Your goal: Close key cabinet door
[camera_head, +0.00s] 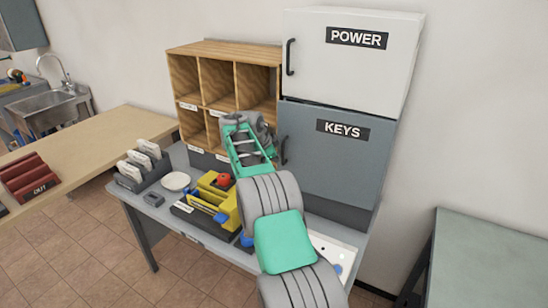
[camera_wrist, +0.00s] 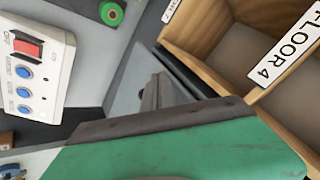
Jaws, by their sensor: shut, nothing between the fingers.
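The key cabinet (camera_head: 340,172) is a blue-grey box labelled KEYS, directly below the white POWER cabinet. Its door faces forward and looks roughly in line with the cabinet body; I cannot tell if a small gap is left. Its dark handle (camera_head: 284,150) is on the left edge. My gripper (camera_head: 238,128) is left of that handle, in front of the wooden pigeonholes, and is shut and empty. In the wrist view my gripper (camera_wrist: 156,90) points toward a blue-grey panel beside the pigeonholes. My green wrist hides part of that view.
The wooden pigeonholes (camera_head: 223,50) stand left of the cabinets; the wrist view shows a FLOOR 4 label (camera_wrist: 284,48) on them. A white switch box (camera_wrist: 38,70) with a red switch and blue buttons is at left there. A yellow holder (camera_head: 222,198) sits on the grey desk (camera_head: 140,202).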

